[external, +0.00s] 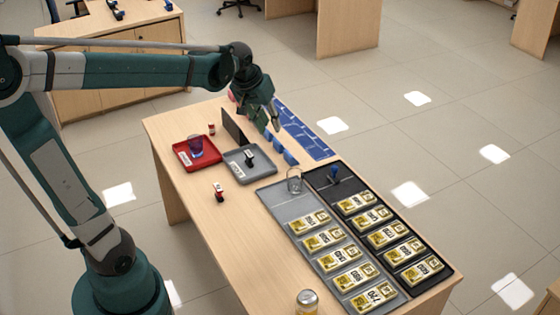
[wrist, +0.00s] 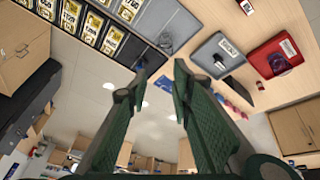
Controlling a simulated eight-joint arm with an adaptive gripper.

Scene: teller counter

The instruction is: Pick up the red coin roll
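A red-pink rounded thing (external: 232,95), which looks like the red coin roll, is at the far end of the counter, partly hidden behind my wrist. A small red thing also shows in the wrist view (wrist: 243,115), beyond a row of blue rolls. My gripper (external: 268,122) hangs over the counter's far right side, near the blue rolls (external: 278,147). In the wrist view, the gripper (wrist: 160,74) has its two fingers spread apart with nothing between them. The red roll is outside the fingers, to their right in that view.
A dark upright panel (external: 233,126) stands behind a grey tray (external: 264,174) with a black stamp. A red tray (external: 181,161) holds a bluish cup. A blue sheet (external: 305,133) lies along the right edge. Grey and black bill trays (external: 270,199) fill the near right. The left-middle counter is mostly clear.

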